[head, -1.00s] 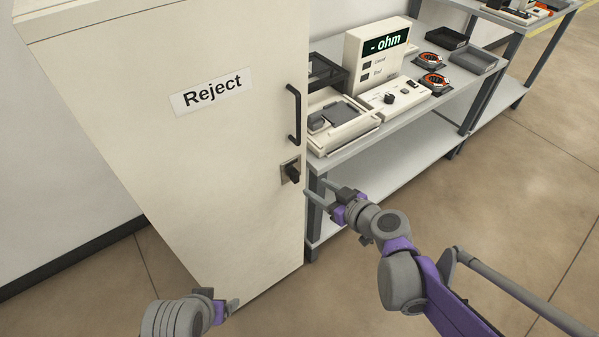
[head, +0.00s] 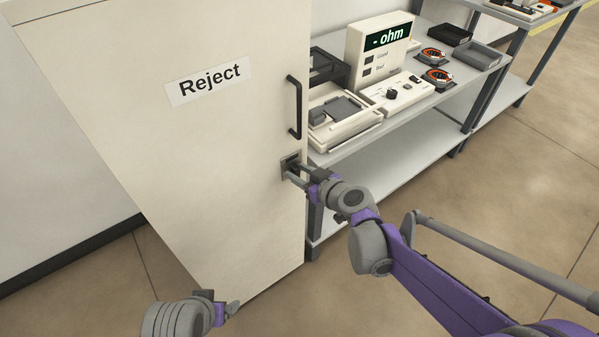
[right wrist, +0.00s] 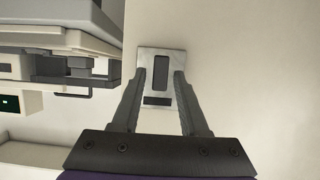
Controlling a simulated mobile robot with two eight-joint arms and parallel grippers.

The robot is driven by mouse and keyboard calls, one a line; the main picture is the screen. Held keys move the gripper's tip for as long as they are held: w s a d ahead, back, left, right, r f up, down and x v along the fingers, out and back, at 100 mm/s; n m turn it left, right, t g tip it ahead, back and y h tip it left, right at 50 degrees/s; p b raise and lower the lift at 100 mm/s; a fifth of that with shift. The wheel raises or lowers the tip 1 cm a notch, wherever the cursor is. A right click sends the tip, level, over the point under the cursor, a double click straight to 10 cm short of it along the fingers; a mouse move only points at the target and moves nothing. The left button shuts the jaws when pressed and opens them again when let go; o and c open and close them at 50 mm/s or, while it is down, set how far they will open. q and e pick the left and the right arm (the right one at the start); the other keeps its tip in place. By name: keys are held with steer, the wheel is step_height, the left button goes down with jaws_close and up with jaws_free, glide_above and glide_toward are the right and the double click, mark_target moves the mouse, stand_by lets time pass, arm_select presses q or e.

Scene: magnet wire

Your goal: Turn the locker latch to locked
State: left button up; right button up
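The locker (head: 150,110) is a pale cabinet with a "Reject" label. Its latch (head: 289,161) is a dark knob on a small metal plate, below the door handle. In the right wrist view the latch knob (right wrist: 161,70) is an upright dark bar on the plate, with a dark slot below it. My right gripper (head: 297,174) is at the latch. In the wrist view its two fingers (right wrist: 160,80) stand open on either side of the knob, with a gap visible on each side. My left gripper (head: 224,310) is low in front of the locker; its opening is unclear.
The black door handle (head: 295,107) is just above the latch. A grey workbench (head: 390,130) stands right of the locker, holding the ohm meter (head: 380,55), a fixture (head: 342,122) and trays (head: 477,55). Open floor lies at the right.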

jaws_close()
stand_by(0.3)
steer(key=shift+w+d+m+g+y+p, duration=0.1)
steer(key=shift+m+g+y+p, duration=0.1)
steer(key=shift+m+y, duration=0.3)
steer(key=shift+w+d+m+g+y+p, duration=0.1)
steer(key=shift+m+g+y+p, duration=0.15)
steer(key=shift+m, duration=0.45)
steer(key=m+y+b, duration=0.1)
steer(key=m+y, duration=0.1)
steer(key=m, duration=0.1)
steer(key=m+y+b, duration=0.1)
steer(key=m+y, duration=0.1)
steer(key=m, duration=0.2)
steer(key=f+m+y+b, duration=0.1)
steer(key=m+y, duration=0.1)
steer(key=m, duration=0.2)
steer(key=shift+w+d+f+b, duration=0.1)
steer(key=shift+w+d+b, duration=0.1)
steer(key=shift+d+b, duration=0.1)
